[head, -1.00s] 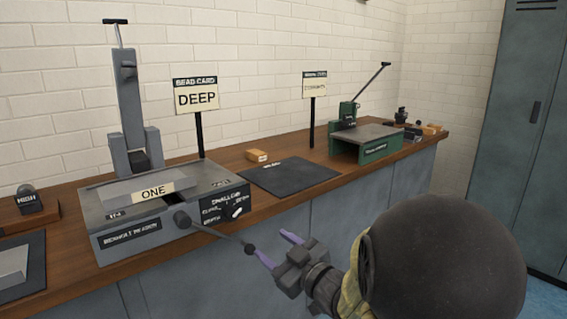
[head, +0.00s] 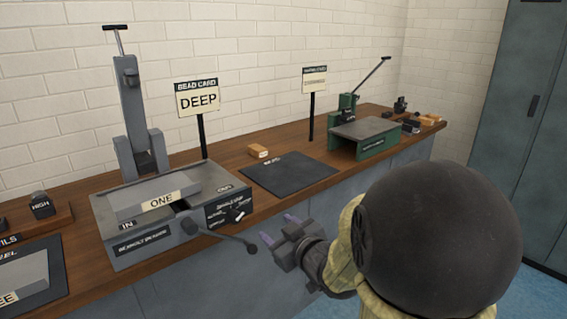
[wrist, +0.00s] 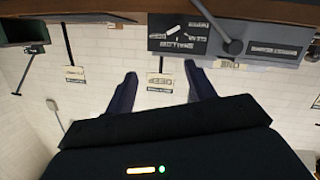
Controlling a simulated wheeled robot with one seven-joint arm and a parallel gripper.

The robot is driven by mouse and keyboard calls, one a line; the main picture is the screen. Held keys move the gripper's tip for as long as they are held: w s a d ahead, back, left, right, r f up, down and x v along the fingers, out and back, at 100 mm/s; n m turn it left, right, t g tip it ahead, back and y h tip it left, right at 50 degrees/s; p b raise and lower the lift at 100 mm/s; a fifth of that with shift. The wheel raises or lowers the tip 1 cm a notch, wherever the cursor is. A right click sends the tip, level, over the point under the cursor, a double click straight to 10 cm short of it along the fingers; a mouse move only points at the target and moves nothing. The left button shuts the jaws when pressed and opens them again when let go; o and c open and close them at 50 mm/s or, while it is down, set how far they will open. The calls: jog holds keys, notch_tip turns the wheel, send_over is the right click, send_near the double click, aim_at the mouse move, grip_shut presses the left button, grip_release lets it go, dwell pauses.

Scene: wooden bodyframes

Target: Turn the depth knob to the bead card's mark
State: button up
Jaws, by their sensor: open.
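The depth knob (head: 237,215), dark with a white pointer, is on the front right face of the grey machine (head: 140,240). Its plate reads SHALLOW at the top; the other labels are too small to read surely. In the wrist view, which is upside down, the knob (wrist: 173,30) shows beyond the fingertips. My gripper (head: 278,228) is open and empty, in front of the bench to the right of the knob, apart from it. Its fingers (wrist: 160,72) are spread in the wrist view.
A lever with a dark ball end (head: 251,247) sticks out from the machine's front, close to my gripper. A black mat (head: 290,172), a wooden block (head: 259,151) and a green press (head: 365,140) stand farther right. Grey lockers (head: 520,130) are at the far right.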

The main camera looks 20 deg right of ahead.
jog(key=s+r+m+g+h+p, duration=0.1)
jog(key=s+r+m+g+p, duration=0.1)
jog(key=r+p, duration=0.6)
jog(key=s+a+r+m+g+h+p, duration=0.1)
jog(key=s+r+g+p, duration=0.3)
jog(key=p, duration=1.4)
notch_tip(320, 180, up, 5)
jog(key=shift+a+f+m+g+h+p, duration=0.2)
jog(key=shift+a+m+g+h+p, duration=0.15)
jog(key=shift+m+g+h, duration=0.35)
jog(key=shift+n, duration=0.3)
jog(key=s+a+m+g+y+p, duration=0.1)
jog(key=s+a+g+p, duration=0.2)
jog(key=s, duration=0.5)
jog(key=shift+a+g+p, duration=0.4)
jog(key=shift+a+g, duration=0.35)
jog(key=shift+g, duration=0.45)
